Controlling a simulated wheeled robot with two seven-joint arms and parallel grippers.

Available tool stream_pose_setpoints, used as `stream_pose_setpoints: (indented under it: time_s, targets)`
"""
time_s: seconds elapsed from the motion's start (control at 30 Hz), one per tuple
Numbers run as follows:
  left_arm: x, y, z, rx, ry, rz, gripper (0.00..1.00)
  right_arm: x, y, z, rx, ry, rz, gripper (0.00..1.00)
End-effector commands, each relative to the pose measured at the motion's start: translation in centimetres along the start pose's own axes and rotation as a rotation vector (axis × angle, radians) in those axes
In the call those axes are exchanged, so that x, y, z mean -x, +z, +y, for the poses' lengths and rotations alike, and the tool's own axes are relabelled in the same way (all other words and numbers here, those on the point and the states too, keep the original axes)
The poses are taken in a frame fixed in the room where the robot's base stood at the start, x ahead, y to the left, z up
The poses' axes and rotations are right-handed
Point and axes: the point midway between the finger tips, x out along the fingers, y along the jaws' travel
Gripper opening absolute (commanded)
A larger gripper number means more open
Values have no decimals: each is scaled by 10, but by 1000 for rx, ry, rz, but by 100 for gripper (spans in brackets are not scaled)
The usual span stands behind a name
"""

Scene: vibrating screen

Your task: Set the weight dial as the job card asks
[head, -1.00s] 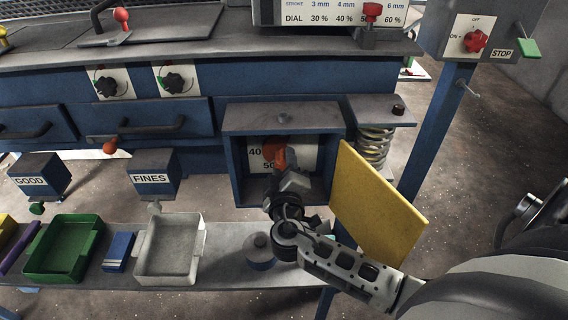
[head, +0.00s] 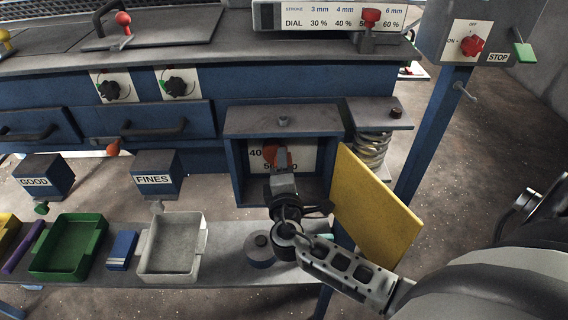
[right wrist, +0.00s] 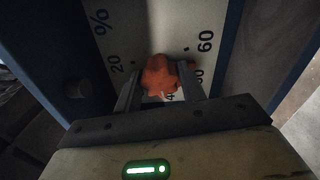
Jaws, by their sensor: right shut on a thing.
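The weight dial's orange knob (head: 271,154) sits on a white scale plate (head: 308,152) inside an open blue box (head: 236,170). My right gripper (head: 281,160) is shut on the knob from the front. In the right wrist view the knob (right wrist: 160,76) is between the two fingers of my right gripper (right wrist: 160,84). The plate there (right wrist: 150,30) shows 20, 60, a percent sign and partly covered figures. A small pale mark shows at the knob's lower edge, near a partly hidden 4. The chart (head: 335,17) pairs strokes with dial percentages; its 5 mm column is partly hidden. My left gripper is out of view.
A yellow panel (head: 375,205) stands open at the box's right, close to my right arm. A spring (head: 371,150) is behind it. A shelf below holds a grey tray (head: 147,262), a green tray (head: 50,268) and a round weight (head: 260,262). A red switch (head: 473,45) is at upper right.

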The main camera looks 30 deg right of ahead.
Motion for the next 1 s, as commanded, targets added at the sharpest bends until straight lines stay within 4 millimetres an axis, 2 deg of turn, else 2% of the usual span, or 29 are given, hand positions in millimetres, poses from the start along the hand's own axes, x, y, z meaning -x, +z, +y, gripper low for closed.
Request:
stream_pose_setpoints:
  time_s: [0.53, 0.57, 0.6, 0.63, 1.0]
  targets:
    - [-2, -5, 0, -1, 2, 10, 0, 0, -1, 0, 26, 1, 2, 17]
    - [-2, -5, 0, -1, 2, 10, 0, 0, -1, 0, 26, 1, 2, 43]
    - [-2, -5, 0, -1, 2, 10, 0, 0, -1, 0, 26, 1, 2, 54]
    - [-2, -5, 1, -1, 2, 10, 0, 0, -1, 0, 26, 1, 2, 60]
    - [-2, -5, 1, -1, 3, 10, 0, 3, -3, 0, 26, 0, 3, 60]
